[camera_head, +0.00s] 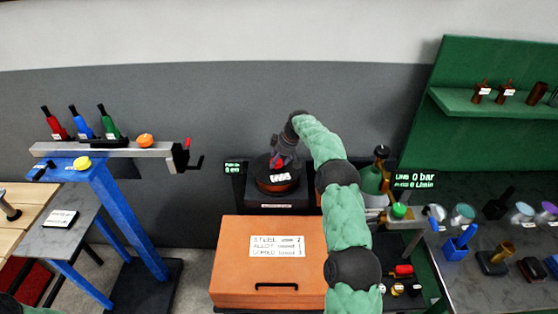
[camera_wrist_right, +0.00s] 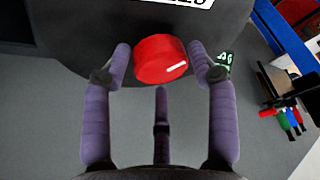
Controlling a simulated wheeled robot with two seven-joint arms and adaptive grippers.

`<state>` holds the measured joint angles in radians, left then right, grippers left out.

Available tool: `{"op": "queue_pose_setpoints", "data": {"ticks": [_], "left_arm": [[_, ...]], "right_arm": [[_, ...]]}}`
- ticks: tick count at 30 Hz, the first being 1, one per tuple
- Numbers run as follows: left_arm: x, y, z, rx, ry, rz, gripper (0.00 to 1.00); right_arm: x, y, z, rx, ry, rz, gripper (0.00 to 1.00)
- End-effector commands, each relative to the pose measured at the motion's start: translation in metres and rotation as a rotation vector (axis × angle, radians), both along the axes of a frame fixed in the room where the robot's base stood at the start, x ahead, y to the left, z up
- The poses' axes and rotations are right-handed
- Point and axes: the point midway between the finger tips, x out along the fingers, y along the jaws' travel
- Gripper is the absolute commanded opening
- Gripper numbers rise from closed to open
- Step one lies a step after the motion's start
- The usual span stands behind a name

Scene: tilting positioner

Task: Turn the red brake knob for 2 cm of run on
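The red brake knob (camera_wrist_right: 160,59) shows in the right wrist view, with a white mark on its face. It sits at the dark round body of the positioner (camera_wrist_right: 75,40). My right gripper (camera_wrist_right: 160,62) has its purple fingers on either side of the knob, with narrow gaps visible, so it looks open around it. A third finger stands below the knob. In the head view my right gripper (camera_head: 281,152) is at the dark round positioner (camera_head: 277,186), and the knob is hard to make out there.
An orange box (camera_head: 235,262) with a label listing steel, alloy and a third material stands in front of the positioner. A small green-lit display (camera_head: 233,168) is left of it. A blue stand with a grey beam (camera_head: 150,150) is at left. A cluttered bench is at right.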

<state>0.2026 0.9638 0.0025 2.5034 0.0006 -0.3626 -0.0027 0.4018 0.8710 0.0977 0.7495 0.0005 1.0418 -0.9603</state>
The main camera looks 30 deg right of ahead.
Motion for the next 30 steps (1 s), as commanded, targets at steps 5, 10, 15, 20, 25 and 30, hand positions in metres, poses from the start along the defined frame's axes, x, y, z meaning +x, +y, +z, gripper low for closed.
{"op": "queue_pose_setpoints", "data": {"ticks": [5,10,15,20,25,30], "left_arm": [[0.0,0.0,0.0,0.0,0.0,0.0,0.0],[0.0,0.0,0.0,0.0,0.0,0.0,0.0],[0.0,0.0,0.0,0.0,0.0,0.0,0.0],[0.0,0.0,0.0,0.0,0.0,0.0,0.0],[0.0,0.0,0.0,0.0,0.0,0.0,0.0],[0.0,0.0,0.0,0.0,0.0,0.0,0.0]], "right_arm": [[0.001,0.001,0.004,-0.001,-0.004,0.001,0.73],[0.0,0.0,0.002,-0.001,0.001,0.001,0.73],[-0.003,-0.002,0.01,-0.001,0.001,0.001,0.73],[-0.012,-0.006,0.034,-0.002,0.0,0.001,0.73],[-0.023,-0.011,0.066,-0.003,-0.001,0.002,0.73],[-0.032,-0.015,0.093,-0.002,-0.002,0.003,0.73]]}}
